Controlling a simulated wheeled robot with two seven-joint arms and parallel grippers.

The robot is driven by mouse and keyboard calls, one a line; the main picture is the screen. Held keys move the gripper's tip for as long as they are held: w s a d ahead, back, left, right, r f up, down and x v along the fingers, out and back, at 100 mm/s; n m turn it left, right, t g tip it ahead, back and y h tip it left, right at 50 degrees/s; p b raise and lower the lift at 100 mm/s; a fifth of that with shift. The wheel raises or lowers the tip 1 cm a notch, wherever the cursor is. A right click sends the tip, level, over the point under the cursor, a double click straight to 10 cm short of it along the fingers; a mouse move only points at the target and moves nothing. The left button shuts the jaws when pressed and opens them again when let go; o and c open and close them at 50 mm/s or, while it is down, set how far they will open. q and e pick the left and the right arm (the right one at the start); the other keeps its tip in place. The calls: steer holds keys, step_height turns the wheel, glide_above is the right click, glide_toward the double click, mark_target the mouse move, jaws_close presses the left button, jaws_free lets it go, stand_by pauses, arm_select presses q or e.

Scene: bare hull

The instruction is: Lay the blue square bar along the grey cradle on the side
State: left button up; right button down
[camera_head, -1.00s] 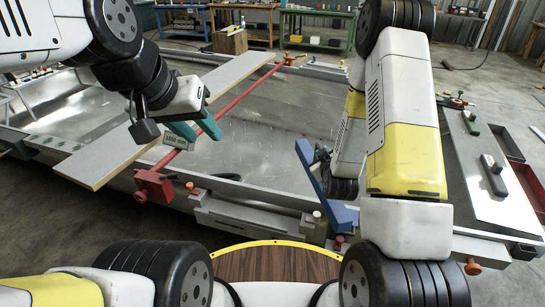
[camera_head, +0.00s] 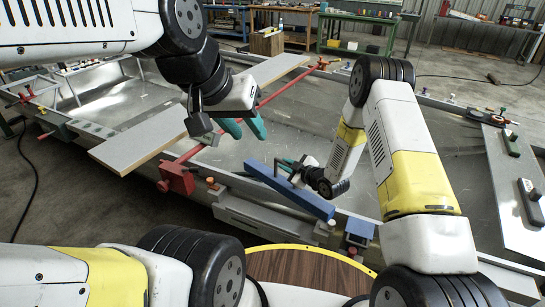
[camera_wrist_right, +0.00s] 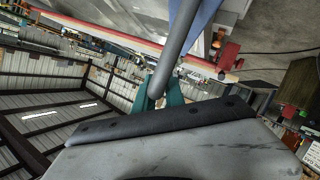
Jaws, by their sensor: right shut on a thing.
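The blue square bar (camera_head: 296,194) is held in my right gripper (camera_head: 284,168), whose teal fingers show behind the bar near its middle. The bar slants down to the right in the head view, just above the grey cradle (camera_head: 262,221) in the picture. I cannot tell the height between them. The cradle runs along the near outer side of the hull.
A grey plank (camera_head: 150,138) and a long red clamp bar (camera_head: 203,143) cross the hull to the left. A red clamp (camera_head: 178,178) and a blue clamp (camera_head: 359,229) sit on the near edge, either side of the cradle. The hull floor (camera_head: 300,115) is mostly clear.

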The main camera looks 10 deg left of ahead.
steer(key=a+f+n+g+y, duration=0.3)
steer(key=a+n, duration=0.1)
steer(key=a, duration=0.5)
step_height(320, 180, down, 13)
steer(key=shift+s+d+f, duration=0.2)
steer(key=shift+s+d, duration=0.05)
steer(key=shift+s, duration=0.1)
stand_by(0.9)
steer(key=shift+m, duration=0.3)
steer(key=c, duration=1.4)
jaws_free()
steer(key=shift+o, duration=0.4)
steer(key=shift+f, duration=0.1)
